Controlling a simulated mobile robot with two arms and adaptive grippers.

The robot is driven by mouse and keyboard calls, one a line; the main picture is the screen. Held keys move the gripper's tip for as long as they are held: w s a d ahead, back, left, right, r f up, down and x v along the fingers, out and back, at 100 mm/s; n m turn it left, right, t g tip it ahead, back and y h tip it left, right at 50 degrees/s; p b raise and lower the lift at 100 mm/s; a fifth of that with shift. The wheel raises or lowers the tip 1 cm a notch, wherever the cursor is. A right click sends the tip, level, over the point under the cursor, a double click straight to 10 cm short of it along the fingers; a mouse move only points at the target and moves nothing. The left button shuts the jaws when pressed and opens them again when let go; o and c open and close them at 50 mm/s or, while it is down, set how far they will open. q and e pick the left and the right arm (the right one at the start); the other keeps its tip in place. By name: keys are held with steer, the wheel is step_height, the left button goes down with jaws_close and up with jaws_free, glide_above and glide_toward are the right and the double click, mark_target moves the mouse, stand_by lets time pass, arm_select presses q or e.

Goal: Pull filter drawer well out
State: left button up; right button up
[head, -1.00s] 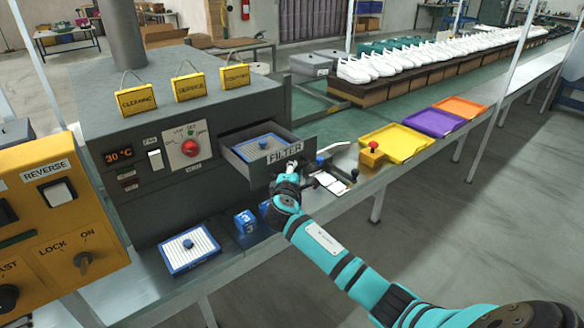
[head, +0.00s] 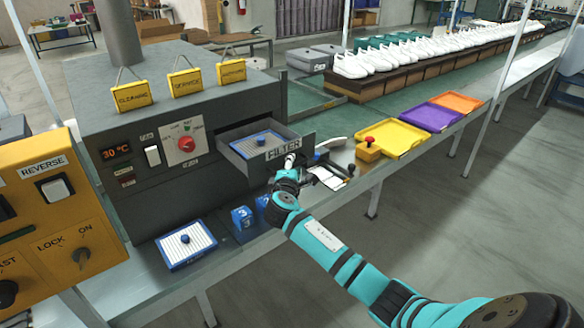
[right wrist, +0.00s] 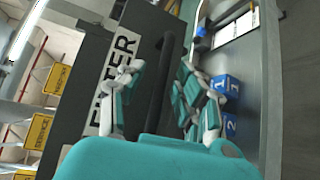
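The filter drawer (head: 284,153) stands part-way out of the grey machine (head: 120,90), its front marked FILTER. A blue-framed filter with a knob (head: 262,142) lies inside it. My right gripper (head: 291,163) is at the drawer's front, below the label. In the right wrist view, the fingers of my right gripper (right wrist: 162,72) are apart. The dark bar handle (right wrist: 160,85) of the drawer runs between them, with visible gaps beside it. Whether a finger touches the handle is hard to tell. My left gripper is not in view.
Another filter (head: 186,245) and blue numbered blocks (head: 242,218) lie on the bench below. A yellow box with a red button (head: 369,149) and yellow (head: 425,133), purple (head: 434,119) and orange (head: 458,102) trays stand to the right. The floor in front is clear.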

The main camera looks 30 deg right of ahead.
steer(key=v, duration=1.2)
steer(key=s+a+f+g+y, duration=0.1)
steer(key=s+f+g+y, duration=0.1)
steer(key=f, duration=1)
steer(key=s+a+f+g+y, duration=0.1)
steer(key=f+y, duration=0.2)
steer(key=f, duration=1)
steer(key=s+a+f+m+g+y, duration=0.1)
steer(key=s+a+f+g, duration=0.1)
steer(key=s+f, duration=0.45)
steer(key=s+a+f+g+y, duration=0.1)
steer(key=s+f, duration=0.3)
steer(key=f, duration=0.5)
steer(key=s+a+f+m+g+y, duration=0.1)
steer(key=s+f, duration=0.5)
steer(key=s, duration=0.6)
steer(key=s+a+f+m+g+y, duration=0.1)
steer(key=s+f, duration=0.5)
steer(key=s, duration=0.6)
steer(key=s+a+f+m+g+y, duration=0.1)
steer(key=s+a+f+m+g, duration=0.2)
steer(key=s, duration=0.9)
step_height(320, 180, down, 4)
steer(key=a+m, duration=0.1)
steer(key=m, duration=0.2)
steer(key=shift+s+a+y, duration=0.3)
steer(key=shift+s+y, duration=0.1)
